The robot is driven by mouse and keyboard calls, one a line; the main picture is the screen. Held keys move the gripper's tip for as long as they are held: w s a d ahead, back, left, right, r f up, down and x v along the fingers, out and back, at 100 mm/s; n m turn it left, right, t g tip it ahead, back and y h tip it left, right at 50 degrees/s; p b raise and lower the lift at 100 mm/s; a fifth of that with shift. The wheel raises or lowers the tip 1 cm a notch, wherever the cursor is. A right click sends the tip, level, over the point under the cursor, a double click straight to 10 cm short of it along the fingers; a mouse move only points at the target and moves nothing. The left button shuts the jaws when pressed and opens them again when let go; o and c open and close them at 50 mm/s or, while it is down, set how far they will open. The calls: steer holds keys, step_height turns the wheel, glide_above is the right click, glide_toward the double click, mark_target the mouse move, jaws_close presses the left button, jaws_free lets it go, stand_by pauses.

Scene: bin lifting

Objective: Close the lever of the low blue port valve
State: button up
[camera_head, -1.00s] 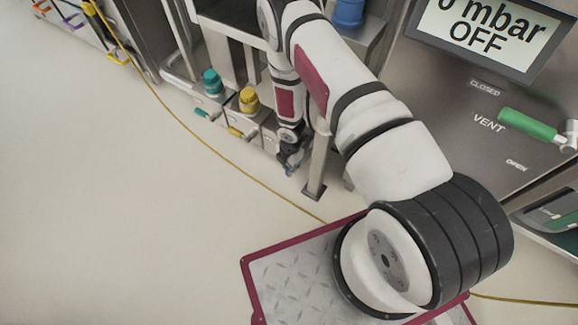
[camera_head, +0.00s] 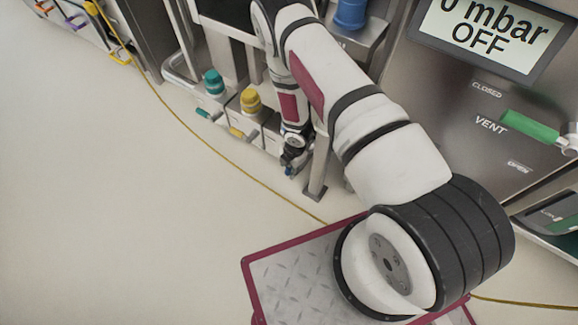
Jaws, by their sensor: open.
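My gripper (camera_head: 291,168) is low down at the end of my arm, beside a grey upright leg at the front of the bench. It is small in the picture, and its fingers are open. A small blue patch (camera_head: 288,171) shows at the fingertips; it may be the blue lever, but I cannot tell whether they touch. The body of the low blue port valve is hidden behind my arm. To its left in the same low row stand the teal valve (camera_head: 213,82) and the yellow valve (camera_head: 250,102), with their teal lever (camera_head: 203,113) and yellow lever (camera_head: 237,132) pointing out to the front left.
The grey leg (camera_head: 318,170) stands close to the right of my gripper. A blue cylinder (camera_head: 350,14) sits higher up. A panel at right carries a display (camera_head: 490,30) and a green vent lever (camera_head: 530,126). A yellow cable (camera_head: 190,130) crosses the open floor.

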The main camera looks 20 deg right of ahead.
step_height(320, 180, up, 10)
stand_by(0.6)
